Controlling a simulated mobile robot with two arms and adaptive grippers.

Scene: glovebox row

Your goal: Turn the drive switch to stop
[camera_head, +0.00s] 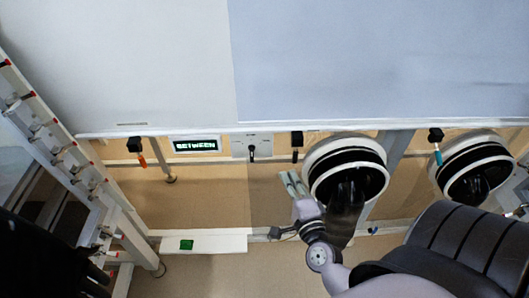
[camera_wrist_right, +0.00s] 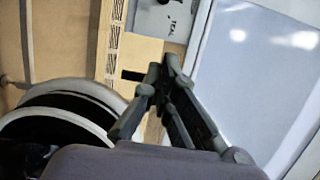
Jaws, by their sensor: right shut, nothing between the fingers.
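The drive switch appears to be the small black knob (camera_head: 252,153) on a grey plate (camera_head: 240,142) under the white hood edge. Its lever points roughly down in the head view. Left of it, a display (camera_head: 195,146) reads "BETWEEN". My right gripper (camera_head: 287,178) is below and right of the knob, apart from it, beside a round glove port. In the wrist view its fingers (camera_wrist_right: 170,66) are together and empty, with part of a grey lettered plate (camera_wrist_right: 165,18) beyond. A dark shape at the head view's lower left may be my left gripper (camera_head: 92,274); its fingers are unclear.
Two round ports with black gloves, one near (camera_head: 345,148) and one far right (camera_head: 478,150), stand out from the front. Black clips (camera_head: 297,139) hang along the edge. A white ledge (camera_head: 215,241) carries a green item (camera_head: 187,244). A rack (camera_head: 65,150) stands left.

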